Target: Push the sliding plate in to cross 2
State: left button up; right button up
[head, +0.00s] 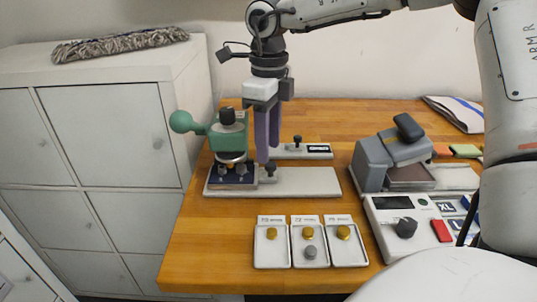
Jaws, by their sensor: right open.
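A green hand press (229,135) with a ball-ended lever stands at the left of the wooden table. Its pale base plate (310,182) runs out to the right. A dark blue sliding plate (246,179) with small round pieces on it lies at the left end of this base, under the press head. A dark knob (270,169) stands at the plate's right side. My right gripper (268,153) points down with two purple fingers just above and beside this knob. It is open and seems to hold nothing. I cannot make out the cross marks. My left gripper is out of view.
Three white trays (310,263) with brass and grey pieces stand in front. A grey block with a black knob (297,141) lies behind the base. A grey machine (385,160) and a control box (388,225) stand at right. White cabinets (105,130) are at left.

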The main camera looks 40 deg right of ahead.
notch_tip(320, 180, up, 6)
jog(key=shift+r, duration=0.15)
jog(key=shift+s, duration=0.1)
dwell(0.5)
